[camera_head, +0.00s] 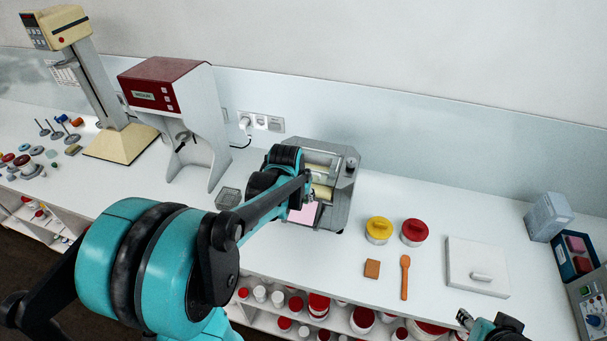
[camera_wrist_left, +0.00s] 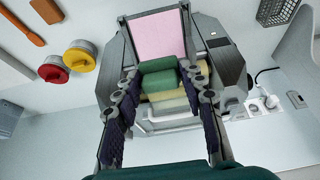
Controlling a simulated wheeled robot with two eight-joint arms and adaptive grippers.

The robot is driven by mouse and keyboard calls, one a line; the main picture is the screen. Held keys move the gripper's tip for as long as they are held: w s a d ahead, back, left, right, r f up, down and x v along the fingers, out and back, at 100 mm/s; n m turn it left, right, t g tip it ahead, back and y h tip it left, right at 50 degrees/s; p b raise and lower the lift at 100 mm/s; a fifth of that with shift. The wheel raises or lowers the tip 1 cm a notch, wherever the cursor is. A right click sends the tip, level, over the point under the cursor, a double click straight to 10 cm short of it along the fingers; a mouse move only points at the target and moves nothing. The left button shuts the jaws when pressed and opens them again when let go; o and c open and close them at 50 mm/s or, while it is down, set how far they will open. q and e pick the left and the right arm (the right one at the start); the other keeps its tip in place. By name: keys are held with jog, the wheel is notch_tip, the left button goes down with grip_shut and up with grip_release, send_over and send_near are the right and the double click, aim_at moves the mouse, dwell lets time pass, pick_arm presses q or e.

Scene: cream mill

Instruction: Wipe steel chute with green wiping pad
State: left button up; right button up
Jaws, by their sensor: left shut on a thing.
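My left gripper (camera_wrist_left: 165,85) is shut on the green wiping pad (camera_wrist_left: 160,68), which sits between its fingers in the left wrist view. In the head view, my left arm reaches over the grey mill (camera_head: 345,190) and hides the pad. A pink-covered panel (camera_wrist_left: 166,38) in a grey metal frame, apparently the steel chute, lies just beyond the pad; its pink also shows in the head view (camera_head: 303,214). The pad overlaps the panel's near edge; I cannot tell whether they touch. My right gripper (camera_head: 464,319) is partly in view at the bottom edge, its opening unclear.
Yellow-lidded (camera_head: 378,230) and red-lidded (camera_head: 414,232) jars, a brown block (camera_head: 372,268), an orange spatula (camera_head: 405,277) and a white slab (camera_head: 478,267) lie right of the mill. A red-topped machine (camera_head: 165,85) and a wire basket (camera_head: 229,197) stand left.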

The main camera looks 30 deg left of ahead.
pick_arm(q)
jog(key=shift+r, duration=0.1)
jog(key=shift+b+x, duration=0.85)
jog(key=b, duration=0.4)
send_over(301, 217)
jog(key=w, duration=0.2)
notch_tip(301, 217, down, 6)
jog(key=shift+s+a+r, duration=0.1)
jog(key=shift+s+a, duration=0.05)
jog(key=shift+s+f+b, duration=0.2)
jog(key=shift+b, duration=0.15)
jog(key=s, duration=0.2)
jog(key=s+d+f, duration=0.1)
jog(key=shift+s+b, duration=0.15)
jog(key=shift+b, duration=0.2)
jog(key=shift+f, duration=0.1)
jog(key=shift+a+f+b, duration=0.1)
jog(key=shift+f+b, duration=0.35)
jog(key=shift+w+r, duration=0.1)
jog(key=shift+w, duration=0.1)
